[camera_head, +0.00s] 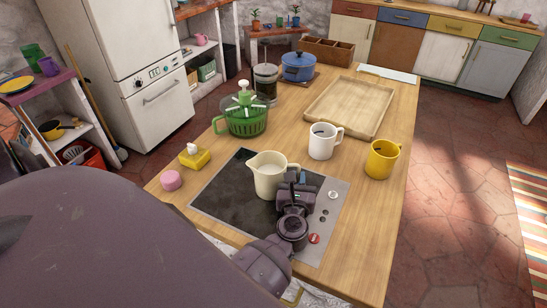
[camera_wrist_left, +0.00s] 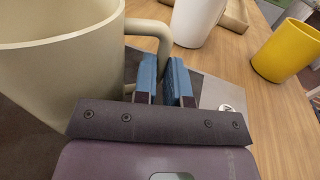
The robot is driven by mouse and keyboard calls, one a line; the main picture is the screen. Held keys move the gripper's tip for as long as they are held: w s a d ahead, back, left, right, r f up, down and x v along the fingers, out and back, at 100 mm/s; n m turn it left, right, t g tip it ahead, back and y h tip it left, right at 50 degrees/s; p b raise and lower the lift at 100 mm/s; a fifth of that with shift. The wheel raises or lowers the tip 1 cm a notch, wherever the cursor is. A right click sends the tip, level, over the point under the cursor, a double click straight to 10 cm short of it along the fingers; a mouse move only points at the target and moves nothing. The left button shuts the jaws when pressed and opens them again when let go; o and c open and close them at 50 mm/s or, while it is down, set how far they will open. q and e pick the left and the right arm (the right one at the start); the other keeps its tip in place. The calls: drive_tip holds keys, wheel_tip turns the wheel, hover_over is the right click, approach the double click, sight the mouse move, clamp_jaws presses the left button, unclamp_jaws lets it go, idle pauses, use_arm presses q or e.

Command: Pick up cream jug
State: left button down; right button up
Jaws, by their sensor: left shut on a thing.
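The cream jug (camera_head: 268,176) stands upright over the dark cooktop in the head view, spout to the left and handle to the right. I cannot tell whether it touches the cooktop. In the left wrist view the jug (camera_wrist_left: 60,70) fills the left side. My left gripper (camera_head: 297,178) is at the jug's right side, shut on its handle. In the left wrist view the blue fingertips of my left gripper (camera_wrist_left: 163,82) are close together around the lower handle. My right gripper is not in view.
The cooktop (camera_head: 220,198) lies under the jug. A white mug (camera_head: 321,143) and a yellow mug (camera_head: 382,160) stand behind and right. A wooden tray (camera_head: 322,112) lies farther back.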

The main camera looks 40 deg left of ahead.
use_arm(q)
drive_tip(key=shift+r, duration=0.15)
drive_tip(key=shift+r, duration=0.25)
wheel_tip(320, 180, up, 19)
drive_tip(key=p, duration=0.3)
drive_tip(key=shift+r, duration=0.2)
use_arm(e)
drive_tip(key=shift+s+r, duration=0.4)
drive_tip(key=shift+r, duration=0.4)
use_arm(q)
drive_tip(key=c, duration=1.7)
unclamp_jaws()
clamp_jaws()
